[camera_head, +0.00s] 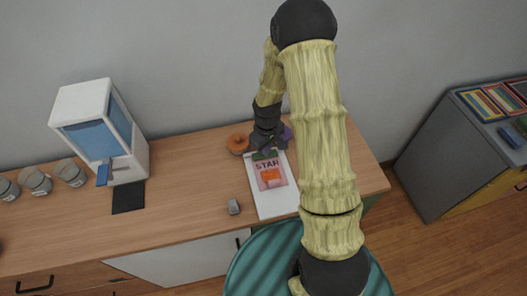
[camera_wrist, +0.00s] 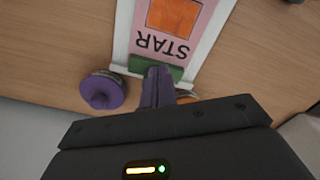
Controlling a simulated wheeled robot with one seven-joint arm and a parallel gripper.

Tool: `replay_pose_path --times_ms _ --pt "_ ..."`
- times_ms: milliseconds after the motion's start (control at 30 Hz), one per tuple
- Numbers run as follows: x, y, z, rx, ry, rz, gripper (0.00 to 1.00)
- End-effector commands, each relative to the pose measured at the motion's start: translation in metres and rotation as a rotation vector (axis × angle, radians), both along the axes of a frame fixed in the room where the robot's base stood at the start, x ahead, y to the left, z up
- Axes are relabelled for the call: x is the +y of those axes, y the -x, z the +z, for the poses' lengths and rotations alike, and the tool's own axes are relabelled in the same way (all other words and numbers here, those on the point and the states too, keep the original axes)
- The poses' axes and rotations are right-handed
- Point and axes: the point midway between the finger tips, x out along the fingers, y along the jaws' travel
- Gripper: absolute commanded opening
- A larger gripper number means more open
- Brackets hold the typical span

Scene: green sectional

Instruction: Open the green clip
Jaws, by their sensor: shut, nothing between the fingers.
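The green clip (camera_wrist: 156,67) is a dark green bar across the top edge of a pink card (camera_wrist: 184,28) printed STAR. In the head view the clip (camera_head: 265,155) sits at the top of the card, on a white board (camera_head: 287,206) lying on the wooden counter. My gripper (camera_wrist: 157,74) has dark purple fingers, shut and empty, with their tips at the middle of the clip. I cannot tell whether they touch it. In the head view my gripper (camera_head: 268,149) is just behind the clip, partly hidden by my arm.
A purple knobbed object (camera_wrist: 102,90) stands close beside the fingers. An orange ring-shaped thing (camera_head: 238,143) is left of the board. A small grey object (camera_head: 234,207) lies on the counter (camera_head: 190,180). A white and blue dispenser (camera_head: 103,130) and several jars stand farther left.

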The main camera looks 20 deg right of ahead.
Motion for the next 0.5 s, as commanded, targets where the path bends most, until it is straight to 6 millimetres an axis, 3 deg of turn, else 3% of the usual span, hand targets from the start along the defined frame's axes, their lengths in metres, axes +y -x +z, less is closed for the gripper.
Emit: replay_pose_path --times_ms 500 --pt "0.0 0.0 -0.014 0.0 0.0 0.0 0.0"
